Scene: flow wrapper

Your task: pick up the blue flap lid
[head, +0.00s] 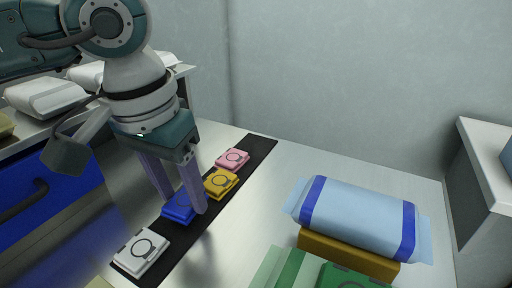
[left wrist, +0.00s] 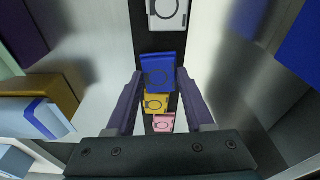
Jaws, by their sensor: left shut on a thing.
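The blue flap lid (head: 177,210) lies in a row of lids on a black strip (head: 262,146), between a white lid (head: 142,252) and a yellow lid (head: 220,184). A pink lid (head: 232,159) is at the far end. My left gripper (head: 183,206) points down over the strip, with a finger on each side of the blue lid, and is shut on it. In the left wrist view the blue lid (left wrist: 158,72) sits between the fingertips, with its round ring mark showing. I cannot tell whether it is lifted off the strip. My right gripper is not in view.
A light blue wrapped pack (head: 358,216) lies on a brown block (head: 345,258) at the right. Green items (head: 290,272) are at the front edge. White packs (head: 45,96) rest on a shelf at the left, above a blue drawer front (head: 45,205).

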